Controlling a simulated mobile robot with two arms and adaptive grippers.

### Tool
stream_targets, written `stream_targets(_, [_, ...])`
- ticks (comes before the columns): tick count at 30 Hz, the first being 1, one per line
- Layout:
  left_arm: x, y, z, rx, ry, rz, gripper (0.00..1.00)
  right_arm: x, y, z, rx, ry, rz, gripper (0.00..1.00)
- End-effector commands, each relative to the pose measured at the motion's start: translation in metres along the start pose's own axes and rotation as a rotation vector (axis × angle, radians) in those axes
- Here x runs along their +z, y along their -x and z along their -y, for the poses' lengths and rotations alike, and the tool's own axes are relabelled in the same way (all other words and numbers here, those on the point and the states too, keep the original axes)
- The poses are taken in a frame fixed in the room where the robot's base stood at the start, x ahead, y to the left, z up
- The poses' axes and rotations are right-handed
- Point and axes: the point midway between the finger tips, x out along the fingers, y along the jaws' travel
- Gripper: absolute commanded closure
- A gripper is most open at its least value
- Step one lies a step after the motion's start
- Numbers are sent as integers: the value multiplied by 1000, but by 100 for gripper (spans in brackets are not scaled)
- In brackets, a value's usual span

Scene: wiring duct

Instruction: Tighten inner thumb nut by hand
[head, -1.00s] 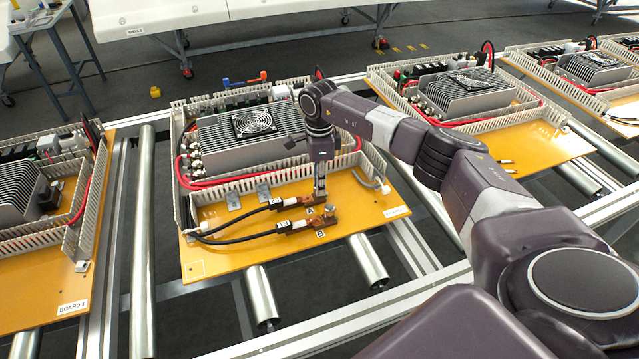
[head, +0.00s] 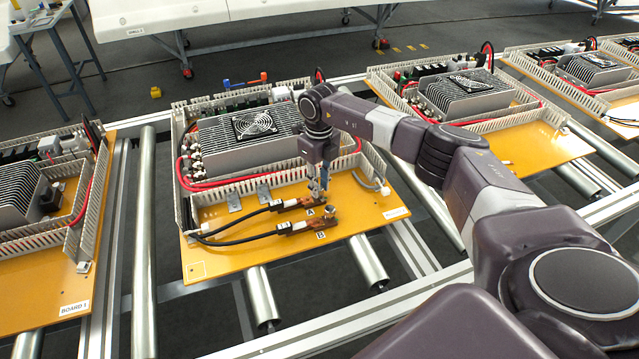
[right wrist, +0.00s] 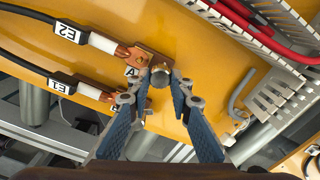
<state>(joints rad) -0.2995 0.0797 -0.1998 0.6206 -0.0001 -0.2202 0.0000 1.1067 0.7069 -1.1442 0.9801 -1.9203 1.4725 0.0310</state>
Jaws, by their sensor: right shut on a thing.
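The inner thumb nut (right wrist: 160,76) is a round metal knob on the copper lug joint marked A. It shows between my right fingertips in the right wrist view. My right gripper (right wrist: 162,80) points down over the joint, its two blue-padded fingers shut on the nut; it also shows in the head view (head: 318,192). The fingers partly hide the joint. The outer joint with a metal stud or nut (head: 330,213) stands beside it, near label B (head: 320,235). Black cables labelled E2 (right wrist: 66,33) and E1 (right wrist: 60,87) run to the copper lugs. My left gripper is not in view.
The orange board (head: 222,262) rests on metal rollers (head: 262,297). A finned heatsink with a fan (head: 252,124) stands behind, bordered by slotted grey duct walls (head: 378,168) and red cables. The board's front strip is clear.

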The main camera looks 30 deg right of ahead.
Motion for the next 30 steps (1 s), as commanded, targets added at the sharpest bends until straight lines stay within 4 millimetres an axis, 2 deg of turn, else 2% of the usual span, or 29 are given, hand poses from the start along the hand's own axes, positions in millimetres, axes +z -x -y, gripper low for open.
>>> stream_targets(1, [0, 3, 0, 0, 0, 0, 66, 5, 8, 2, -3, -48, 16, 100])
stream_targets(30, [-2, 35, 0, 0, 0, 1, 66, 6, 9, 1, 5, -970, 17, 100])
